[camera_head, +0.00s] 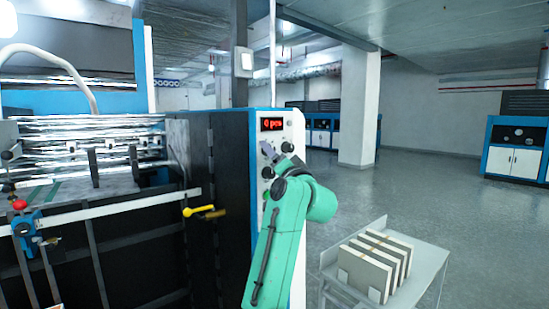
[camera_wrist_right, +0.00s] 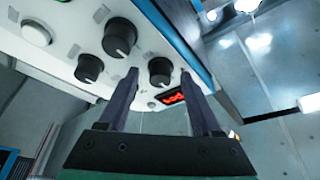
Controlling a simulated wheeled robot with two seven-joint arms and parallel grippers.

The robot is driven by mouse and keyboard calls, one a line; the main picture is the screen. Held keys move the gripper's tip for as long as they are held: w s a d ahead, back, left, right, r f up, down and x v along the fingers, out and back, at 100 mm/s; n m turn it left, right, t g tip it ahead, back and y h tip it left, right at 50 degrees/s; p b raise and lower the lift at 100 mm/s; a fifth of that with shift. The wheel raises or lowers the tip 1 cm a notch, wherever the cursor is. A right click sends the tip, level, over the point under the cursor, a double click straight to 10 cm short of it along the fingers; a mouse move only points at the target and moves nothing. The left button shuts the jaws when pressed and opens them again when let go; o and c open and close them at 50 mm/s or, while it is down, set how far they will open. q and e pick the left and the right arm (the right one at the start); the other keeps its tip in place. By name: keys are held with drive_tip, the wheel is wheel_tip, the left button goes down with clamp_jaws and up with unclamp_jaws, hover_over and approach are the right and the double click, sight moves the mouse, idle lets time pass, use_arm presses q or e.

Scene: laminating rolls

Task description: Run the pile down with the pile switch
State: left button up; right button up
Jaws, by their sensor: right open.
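The control panel (camera_head: 290,130) is the white end face of the machine, with a red display (camera_head: 271,124) reading "0 pcs". Black knobs show on it, and I cannot tell which is the pile switch. My right gripper (camera_head: 272,155) is at the panel just below the display, its wrist hiding part of the panel. In the right wrist view the gripper (camera_wrist_right: 159,78) is open, and a small black knob (camera_wrist_right: 160,69) appears between its fingertips. I cannot tell if they touch it. A larger knob (camera_wrist_right: 119,38) and another knob (camera_wrist_right: 89,68) lie left of it. My left gripper is not in view.
The machine's dark side (camera_head: 230,170) with a yellow handle (camera_head: 199,211) stands left of the panel. A small table (camera_head: 426,262) with several upright boards (camera_head: 375,262) stands right of my arm. Floor behind is open up to a pillar (camera_head: 358,110) and blue cabinets.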

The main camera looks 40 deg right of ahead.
drive_tip(key=b+v, duration=0.5)
drive_tip(key=v, duration=0.9)
drive_tip(key=shift+s, duration=0.25)
